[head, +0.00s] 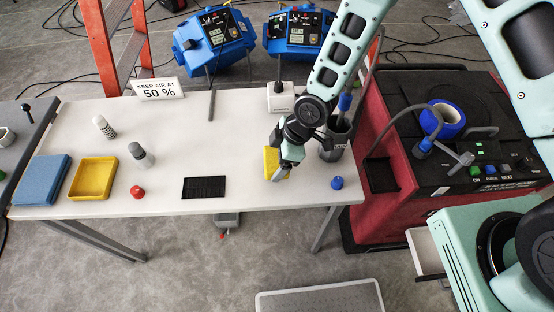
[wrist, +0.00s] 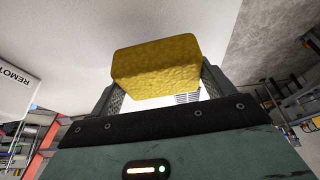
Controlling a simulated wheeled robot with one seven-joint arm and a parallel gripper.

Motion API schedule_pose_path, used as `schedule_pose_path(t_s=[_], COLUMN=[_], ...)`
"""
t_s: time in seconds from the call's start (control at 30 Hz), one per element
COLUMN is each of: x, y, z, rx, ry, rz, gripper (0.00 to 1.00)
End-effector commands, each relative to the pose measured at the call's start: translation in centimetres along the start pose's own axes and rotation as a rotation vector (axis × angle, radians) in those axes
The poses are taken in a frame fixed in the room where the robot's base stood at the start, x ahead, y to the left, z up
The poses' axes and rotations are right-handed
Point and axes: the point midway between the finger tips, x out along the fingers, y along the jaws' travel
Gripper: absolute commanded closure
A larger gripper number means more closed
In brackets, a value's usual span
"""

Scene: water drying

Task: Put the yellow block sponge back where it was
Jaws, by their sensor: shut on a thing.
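The yellow block sponge (wrist: 158,66) is between the two fingers of my gripper (wrist: 158,90) in the wrist view. Both fingers touch its sides. In the head view the sponge (head: 271,163) shows beside my gripper (head: 280,172), over the right part of the white table (head: 240,130). My gripper hides part of it there. I cannot tell whether the sponge touches the table top. A yellow tray (head: 93,180) with a raised rim stands at the table's left and looks empty.
A grey cup (head: 335,142), a white box (head: 281,98) and a blue knob (head: 337,183) are close to my gripper.

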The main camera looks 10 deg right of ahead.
Motion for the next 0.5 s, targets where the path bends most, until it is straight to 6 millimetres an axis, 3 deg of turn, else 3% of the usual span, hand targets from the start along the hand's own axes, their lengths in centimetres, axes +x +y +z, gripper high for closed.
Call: schedule_pose_path(t_s=[0.2, 0.5], x=[2.1, 2.3], y=[0.0, 0.0], z=[0.8, 1.0], rx=[-0.001, 0.000], ry=[-0.001, 0.000], rz=[-0.001, 0.000], gripper=[0.37, 0.37])
